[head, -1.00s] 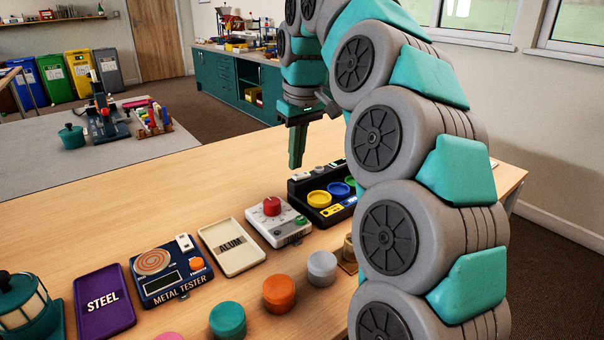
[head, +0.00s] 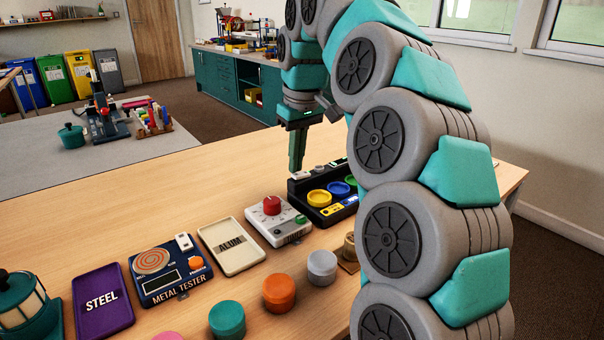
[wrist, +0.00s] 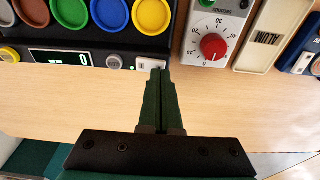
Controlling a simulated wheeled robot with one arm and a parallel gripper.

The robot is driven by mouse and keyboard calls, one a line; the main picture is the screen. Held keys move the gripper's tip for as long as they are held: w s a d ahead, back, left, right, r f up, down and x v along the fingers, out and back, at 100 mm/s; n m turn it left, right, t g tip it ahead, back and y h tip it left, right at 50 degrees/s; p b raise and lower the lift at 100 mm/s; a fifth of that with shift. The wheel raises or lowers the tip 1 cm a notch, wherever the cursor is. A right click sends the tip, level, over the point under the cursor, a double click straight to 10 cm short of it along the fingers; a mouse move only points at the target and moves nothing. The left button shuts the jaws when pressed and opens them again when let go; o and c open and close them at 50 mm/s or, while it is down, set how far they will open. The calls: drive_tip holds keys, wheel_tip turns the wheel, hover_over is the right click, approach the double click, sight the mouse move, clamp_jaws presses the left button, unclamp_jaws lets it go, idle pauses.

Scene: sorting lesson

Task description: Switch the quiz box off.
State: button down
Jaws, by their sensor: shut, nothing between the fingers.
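The quiz box (head: 322,212) is a black box with coloured round buttons on the far right part of the table. In the wrist view the quiz box (wrist: 110,45) shows brown, green, blue and yellow buttons, a lit display (wrist: 62,59) reading 0, and a grey knob. A white switch (wrist: 150,63) sits at its corner beside a small green light. My gripper (head: 296,169) is shut and empty, pointing down at the switch end of the box. In the wrist view its fingertips (wrist: 158,75) overlap the edge of the switch; I cannot tell whether they touch.
A white dial box (head: 282,232) with a red knob stands close beside the quiz box. The alum tray (head: 232,255), metal tester (head: 172,290) and purple steel tray (head: 103,312) continue the row. Several coloured cylinders stand in front. The table behind the row is clear.

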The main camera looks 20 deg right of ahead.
sight(296, 175)
drive_tip(key=shift+f, duration=0.4)
drive_tip(key=shift+r+p, duration=1.6)
drive_tip(key=shift+r, duration=1.9)
